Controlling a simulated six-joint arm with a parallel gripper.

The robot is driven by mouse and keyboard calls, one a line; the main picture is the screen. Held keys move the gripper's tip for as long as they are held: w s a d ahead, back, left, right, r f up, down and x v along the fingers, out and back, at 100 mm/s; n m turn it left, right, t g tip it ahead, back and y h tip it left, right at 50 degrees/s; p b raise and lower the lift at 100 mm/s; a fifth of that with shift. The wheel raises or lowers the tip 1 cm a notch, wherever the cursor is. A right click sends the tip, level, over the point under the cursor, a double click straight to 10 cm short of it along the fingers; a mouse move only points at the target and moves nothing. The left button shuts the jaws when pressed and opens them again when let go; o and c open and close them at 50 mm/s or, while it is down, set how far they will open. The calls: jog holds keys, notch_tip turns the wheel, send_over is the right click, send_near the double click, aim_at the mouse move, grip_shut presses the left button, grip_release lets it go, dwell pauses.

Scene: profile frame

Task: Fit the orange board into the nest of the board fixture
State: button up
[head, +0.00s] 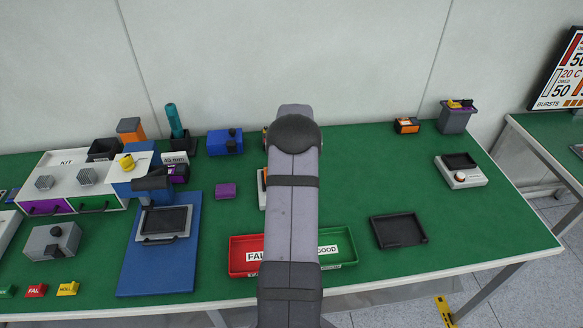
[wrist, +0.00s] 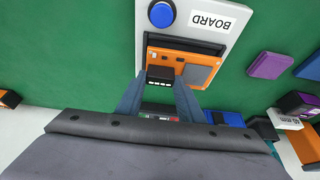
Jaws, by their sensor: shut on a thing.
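The board fixture (wrist: 208,20) is a pale block with a BOARD label and a round blue button, at the top of the wrist view. The orange board (wrist: 203,57), with a grey panel and a black block on it, is at the fixture's nest, on the side away from the button. My gripper (wrist: 158,93) is shut on the orange board, its two fingers at the board's near edge beside the black block. I cannot tell whether the board is fully down in the nest. In the head view my arm hides the gripper and most of the fixture (head: 262,201).
A purple block (head: 225,190) lies left of the fixture. Red (head: 240,268) and green (head: 349,262) trays stand in front, partly behind my arm. A black tray (head: 398,230) lies to the right. A blue mat (head: 145,277) is at left. Green table between is clear.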

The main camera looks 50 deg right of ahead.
jog(key=shift+f, duration=1)
jog(key=shift+f, duration=0.2)
jog(key=o, duration=1.1)
jog(key=shift+r, duration=0.35)
jog(key=shift+s+r, duration=0.1)
jog(key=shift+r, duration=0.2)
jog(key=b+v, duration=0.2)
jog(key=v, duration=0.9)
jog(key=shift+a+b, duration=0.1)
jog(key=shift+b, duration=0.25)
jog(key=shift+a, duration=0.1)
